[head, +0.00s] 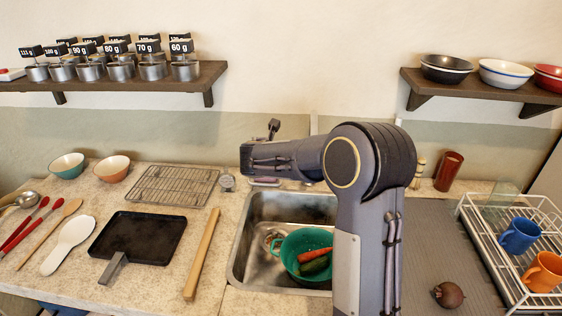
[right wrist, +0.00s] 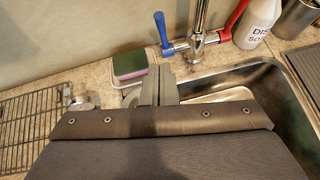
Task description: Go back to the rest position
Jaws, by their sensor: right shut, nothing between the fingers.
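My right arm rises from the bottom of the head view, bends at the elbow and runs left above the back of the sink (head: 240,235). In the head view its fingertips cannot be made out. In the right wrist view my right gripper (right wrist: 158,88) has its fingers together with nothing held, appearing in front of the sponge and tap. My left gripper is not in either view.
A green colander (head: 289,262) with vegetables sits in the sink. The tap (right wrist: 195,45), sponge (right wrist: 130,64) and soap bottle (right wrist: 258,22) are behind it.

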